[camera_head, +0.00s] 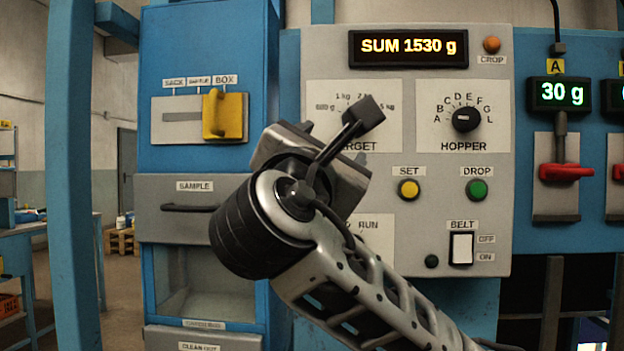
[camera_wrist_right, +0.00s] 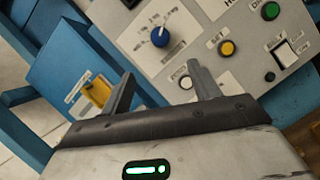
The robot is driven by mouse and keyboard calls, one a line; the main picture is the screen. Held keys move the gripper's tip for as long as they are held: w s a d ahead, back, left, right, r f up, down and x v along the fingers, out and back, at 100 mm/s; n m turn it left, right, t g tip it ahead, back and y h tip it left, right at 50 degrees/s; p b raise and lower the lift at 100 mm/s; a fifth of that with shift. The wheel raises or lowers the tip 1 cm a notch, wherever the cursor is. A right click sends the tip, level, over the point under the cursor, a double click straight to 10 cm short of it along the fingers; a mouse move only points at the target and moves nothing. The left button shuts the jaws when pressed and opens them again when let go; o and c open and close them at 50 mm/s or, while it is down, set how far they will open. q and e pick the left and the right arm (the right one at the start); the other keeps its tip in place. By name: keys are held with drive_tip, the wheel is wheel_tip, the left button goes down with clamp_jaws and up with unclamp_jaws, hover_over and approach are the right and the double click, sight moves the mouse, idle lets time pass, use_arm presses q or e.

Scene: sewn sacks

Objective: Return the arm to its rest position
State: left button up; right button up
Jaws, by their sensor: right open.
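My right arm (camera_head: 345,275) comes in from the bottom right of the head view and reaches up in front of the grey control panel (camera_head: 435,230). Its wrist covers part of the target dial and the run area. In the right wrist view my right gripper (camera_wrist_right: 163,76) has its two fingers apart, with nothing between them. The blue target knob (camera_wrist_right: 160,36) shows beyond the fingers; I see no contact. In the head view the fingertips are hidden behind the wrist. My left gripper is not in view.
The yellow slide handle (camera_head: 223,115) is at the BOX end. The hopper knob (camera_head: 467,119), yellow SET button (camera_head: 409,189), green DROP button (camera_head: 477,190) and belt switch (camera_head: 461,248) are uncovered. A red lever (camera_head: 566,172) sticks out at right. A blue post (camera_head: 75,180) stands at left.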

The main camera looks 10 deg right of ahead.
drive_tip(key=w+a+f+m+g+y, duration=0.1)
drive_tip(key=w+f+m+g+y, duration=0.3)
drive_tip(key=f, duration=1.3)
drive_tip(key=w+a+f+y, duration=0.1)
drive_tip(key=f+y, duration=0.6)
drive_tip(key=f, duration=0.9)
drive_tip(key=s+f+m+g+y, duration=0.1)
drive_tip(key=s+f+m, duration=0.25)
drive_tip(key=f, duration=0.45)
drive_tip(key=s+f+m+g+y, duration=0.1)
drive_tip(key=s+f+m+g, duration=0.2)
drive_tip(key=f, duration=0.5)
drive_tip(key=s+d+f+m, duration=0.2)
drive_tip(key=s+f+m, duration=0.3)
drive_tip(key=s, duration=0.4)
drive_tip(key=s+d+f+m+p, duration=0.1)
drive_tip(key=s+d+f+m, duration=0.2)
drive_tip(key=s+f+m, duration=0.3)
drive_tip(key=s, duration=0.3)
drive_tip(key=shift+s+y, duration=0.2)
drive_tip(key=shift+y, duration=0.2)
